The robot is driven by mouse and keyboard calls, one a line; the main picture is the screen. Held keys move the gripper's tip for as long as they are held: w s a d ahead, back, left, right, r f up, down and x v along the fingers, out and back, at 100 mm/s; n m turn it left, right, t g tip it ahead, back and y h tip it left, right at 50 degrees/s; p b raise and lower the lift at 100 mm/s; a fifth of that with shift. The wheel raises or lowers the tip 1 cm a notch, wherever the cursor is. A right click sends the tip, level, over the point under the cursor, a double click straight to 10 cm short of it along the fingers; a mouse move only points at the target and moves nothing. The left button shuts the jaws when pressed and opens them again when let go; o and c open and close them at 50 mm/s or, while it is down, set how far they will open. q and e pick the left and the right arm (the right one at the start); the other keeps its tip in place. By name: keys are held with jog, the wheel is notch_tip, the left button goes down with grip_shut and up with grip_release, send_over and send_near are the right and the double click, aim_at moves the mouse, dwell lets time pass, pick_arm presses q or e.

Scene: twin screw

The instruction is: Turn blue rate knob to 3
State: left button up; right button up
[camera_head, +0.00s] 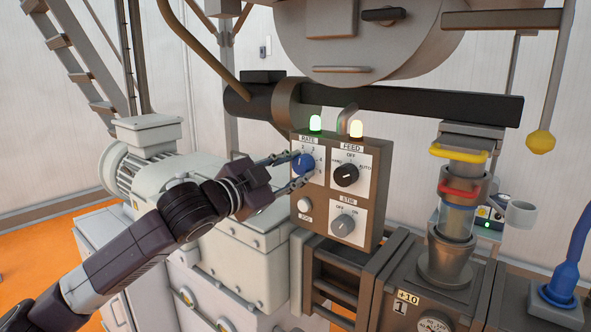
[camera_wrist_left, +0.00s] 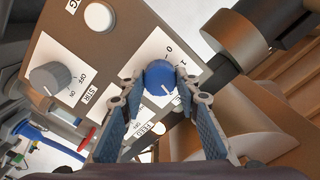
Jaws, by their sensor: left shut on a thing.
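The blue rate knob (camera_head: 304,164) is at the upper left of the grey-brown control box, under the label RATE. In the left wrist view the blue knob (camera_wrist_left: 159,76) sits between the fingertips, with 0 and 1 on the white plate beside it. A small pale mark shows on its face; I cannot tell which number it points to. My left gripper (camera_head: 297,171) reaches in from the left and is shut on the knob, one finger on each side; it also fills the lower part of the left wrist view (camera_wrist_left: 158,88). My right gripper is not in view.
The control box (camera_head: 324,214) also carries a black FEED knob (camera_head: 346,175), a grey STIR knob (camera_head: 343,224) and a white JOG button (camera_head: 304,205). A dark pipe (camera_head: 420,105) runs behind and above.

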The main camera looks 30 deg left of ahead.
pick_arm(q)
jog(key=shift+m, duration=1.1)
jog(key=o, duration=1.2)
jog(key=shift+c, duration=0.2)
jog(key=shift+s, duration=0.15)
